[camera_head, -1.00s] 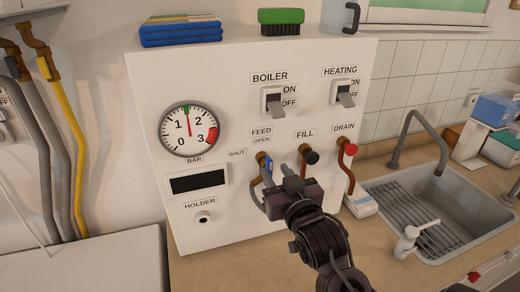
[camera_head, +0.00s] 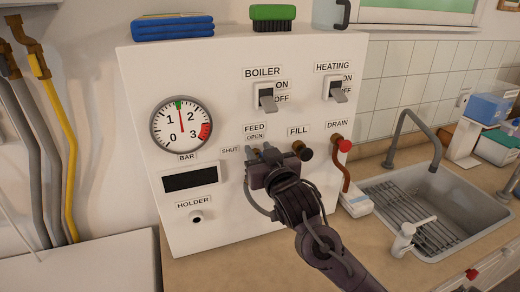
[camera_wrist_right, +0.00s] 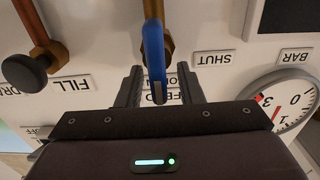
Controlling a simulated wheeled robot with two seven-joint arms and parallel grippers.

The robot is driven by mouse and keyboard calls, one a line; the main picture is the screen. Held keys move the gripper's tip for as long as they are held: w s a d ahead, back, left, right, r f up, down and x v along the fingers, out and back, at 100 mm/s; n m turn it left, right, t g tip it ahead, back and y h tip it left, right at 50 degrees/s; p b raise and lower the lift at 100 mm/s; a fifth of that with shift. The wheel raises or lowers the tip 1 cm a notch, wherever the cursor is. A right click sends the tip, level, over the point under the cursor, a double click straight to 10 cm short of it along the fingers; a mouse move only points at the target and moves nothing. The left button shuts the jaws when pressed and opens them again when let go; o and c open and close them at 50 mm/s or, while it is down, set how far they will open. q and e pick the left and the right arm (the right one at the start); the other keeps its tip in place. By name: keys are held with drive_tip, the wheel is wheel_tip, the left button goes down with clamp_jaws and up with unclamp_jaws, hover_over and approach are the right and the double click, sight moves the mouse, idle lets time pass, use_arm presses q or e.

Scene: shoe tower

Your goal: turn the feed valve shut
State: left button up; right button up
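The feed valve has a blue lever (camera_wrist_right: 157,70) on a brass body and pipe, seen in the right wrist view, which is upside down. The lever points toward the FEED and OPEN labels, not toward the SHUT label (camera_wrist_right: 213,59). My right gripper (camera_wrist_right: 160,90) is open, one finger on each side of the lever, with gaps visible on both sides. In the head view my right gripper (camera_head: 261,153) is at the panel under the FEED label (camera_head: 254,128) and hides most of the valve. My left gripper is not in view.
The black-knobbed fill valve (camera_head: 301,150) is close to the right of the gripper. The red-knobbed drain valve (camera_head: 343,146) is farther right. The pressure gauge (camera_head: 181,124) is at left, with boiler and heating switches above. A sink (camera_head: 450,195) lies at right.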

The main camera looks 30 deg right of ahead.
sight(244, 156)
drive_tip(key=shift+c, duration=0.6)
clamp_jaws()
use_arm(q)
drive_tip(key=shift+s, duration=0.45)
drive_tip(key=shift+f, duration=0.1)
use_arm(e)
drive_tip(key=shift+a+n, duration=0.1)
drive_tip(key=shift+n, duration=0.3)
drive_tip(key=n, duration=0.2)
drive_tip(key=a+n, duration=0.1)
drive_tip(key=shift+w+f+n+b, duration=0.15)
drive_tip(key=shift+n+b, duration=0.25)
drive_tip(key=n, duration=0.3)
drive_tip(key=a+f+n+b, duration=0.1)
drive_tip(key=n, duration=0.2)
drive_tip(key=n+b, duration=0.1)
drive_tip(key=n, duration=0.2)
drive_tip(key=shift+w+a+f+n, duration=0.15)
drive_tip(key=shift+a+f+n, duration=0.1)
drive_tip(key=shift+f+n, duration=0.15)
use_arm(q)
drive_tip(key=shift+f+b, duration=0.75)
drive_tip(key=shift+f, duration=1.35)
use_arm(e)
drive_tip(key=shift+f+n, duration=0.2)
drive_tip(key=shift+n, duration=0.7)
drive_tip(key=shift+f+n, duration=0.15)
drive_tip(key=shift+n, duration=0.75)
